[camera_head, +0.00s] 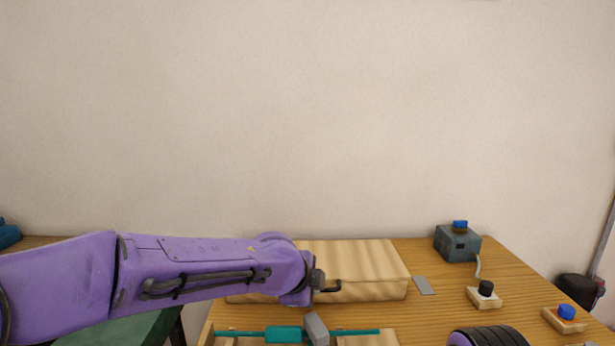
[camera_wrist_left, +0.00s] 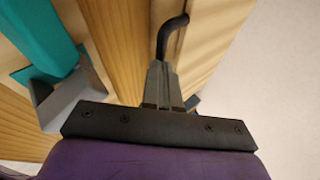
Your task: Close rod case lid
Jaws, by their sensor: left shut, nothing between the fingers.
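The rod case (camera_head: 365,290) is a pale wooden box on the table near the wall. Its lid (camera_head: 360,258) looks flat and down on top, though my left arm covers the case's left part. A black bent handle (camera_head: 331,288) sits at the front of the case; it also shows in the left wrist view (camera_wrist_left: 170,35). My left gripper (camera_head: 317,281) is shut and empty at the handle's left end. In the left wrist view, its fingers (camera_wrist_left: 161,78) are together right beside the handle; I cannot tell whether they touch it. My right gripper is not in view.
A teal bar (camera_head: 285,333) with a grey bracket (camera_head: 316,327) lies in front of the case. To the right are a grey plate (camera_head: 424,285), a grey box with a blue button (camera_head: 457,244), a black-knobbed block (camera_head: 485,295) and a blue-knobbed block (camera_head: 565,318).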

